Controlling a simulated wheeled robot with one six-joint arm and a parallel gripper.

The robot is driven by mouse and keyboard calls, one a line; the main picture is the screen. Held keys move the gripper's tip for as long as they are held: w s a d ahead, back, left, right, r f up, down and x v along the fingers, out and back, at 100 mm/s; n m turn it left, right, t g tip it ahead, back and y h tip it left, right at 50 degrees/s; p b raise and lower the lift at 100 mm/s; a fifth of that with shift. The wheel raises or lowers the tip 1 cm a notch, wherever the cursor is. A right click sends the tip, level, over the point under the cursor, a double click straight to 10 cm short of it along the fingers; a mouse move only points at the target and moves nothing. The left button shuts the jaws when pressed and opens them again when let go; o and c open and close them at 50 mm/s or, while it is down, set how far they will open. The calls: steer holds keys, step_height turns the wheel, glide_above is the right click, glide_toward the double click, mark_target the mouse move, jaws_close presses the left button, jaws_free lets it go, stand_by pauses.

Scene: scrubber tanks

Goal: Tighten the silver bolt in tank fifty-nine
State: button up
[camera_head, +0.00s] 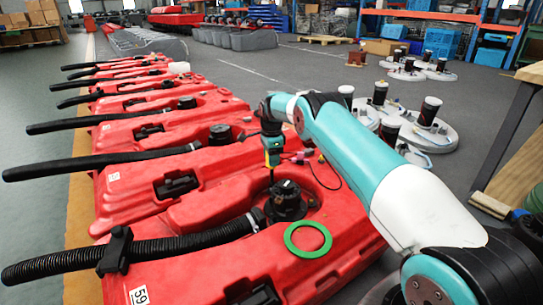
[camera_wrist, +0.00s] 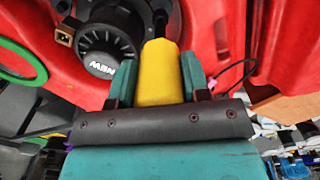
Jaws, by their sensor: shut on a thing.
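Tank fifty-nine is the nearest red tank (camera_head: 190,240), with a white "59" label (camera_head: 138,296) at its front left. My gripper (camera_head: 272,150) is above this tank, beside its round black fitting (camera_head: 287,205). In the wrist view my gripper (camera_wrist: 157,80) is shut on a yellow tool (camera_wrist: 158,75), with a finger on each side. The tool's dark tip (camera_wrist: 160,22) points down toward the tank, right of the black fitting (camera_wrist: 108,42). I cannot make out the silver bolt. I cannot tell whether the tip touches anything.
A green ring (camera_head: 308,239) lies on the tank near the fitting. A ribbed black hose (camera_head: 190,241) runs left from it. A thin dark cable (camera_head: 325,178) loops at right. More red tanks (camera_head: 140,135) line up behind.

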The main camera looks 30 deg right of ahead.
steer(key=shift+r, duration=0.1)
steer(key=shift+o, duration=1.2)
steer(key=c, duration=0.4)
steer(key=shift+o, duration=0.2)
steer(key=shift+a+f, duration=0.1)
steer(key=shift+f, duration=0.35)
